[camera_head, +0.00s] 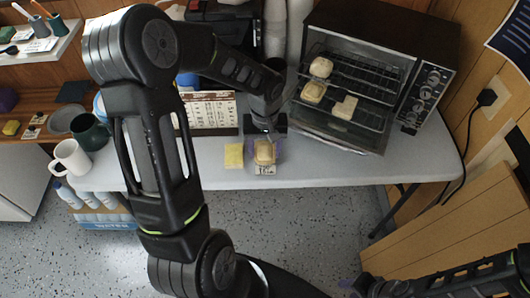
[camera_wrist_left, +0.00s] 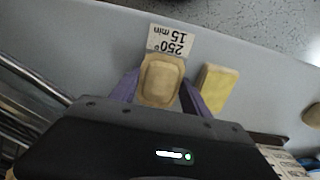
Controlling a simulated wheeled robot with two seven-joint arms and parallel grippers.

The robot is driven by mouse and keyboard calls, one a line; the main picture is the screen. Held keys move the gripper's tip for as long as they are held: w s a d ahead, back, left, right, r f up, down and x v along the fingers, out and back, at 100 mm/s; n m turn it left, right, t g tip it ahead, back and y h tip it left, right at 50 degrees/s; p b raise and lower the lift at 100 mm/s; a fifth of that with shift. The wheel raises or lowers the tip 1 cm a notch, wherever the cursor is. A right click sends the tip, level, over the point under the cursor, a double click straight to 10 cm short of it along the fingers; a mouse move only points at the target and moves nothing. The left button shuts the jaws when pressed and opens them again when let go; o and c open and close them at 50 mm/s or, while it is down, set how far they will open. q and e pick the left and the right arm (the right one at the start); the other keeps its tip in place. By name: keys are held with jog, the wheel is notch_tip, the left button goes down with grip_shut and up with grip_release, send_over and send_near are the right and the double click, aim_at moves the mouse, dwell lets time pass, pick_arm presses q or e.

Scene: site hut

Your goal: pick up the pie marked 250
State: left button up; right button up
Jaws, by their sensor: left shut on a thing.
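The pie (camera_head: 264,152) is a pale, roundish-square pastry near the front edge of the white table (camera_head: 330,165). A white card (camera_head: 266,169) lies just in front of it; in the left wrist view the card (camera_wrist_left: 170,41) reads "250° 15 min". My left gripper (camera_head: 264,146) reaches down over the pie. In the left wrist view its purple fingers (camera_wrist_left: 160,88) are on both sides of the pie (camera_wrist_left: 160,80), shut on it. I cannot tell whether the pie is clear of the table. My right arm shows at the lower right, but its gripper fingers are not in view.
A yellow sponge-like block (camera_head: 233,155) lies left of the pie. An open toaster oven (camera_head: 375,75) at the right holds several pale pastries on its rack. A calendar (camera_head: 212,112) stands behind; mugs (camera_head: 72,158) are at the left.

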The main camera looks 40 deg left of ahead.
aim_at(265, 150)
pick_arm(q)
jog(key=c, duration=0.8)
notch_tip(265, 150, up, 10)
jog(key=shift+r, duration=0.1)
dwell(0.6)
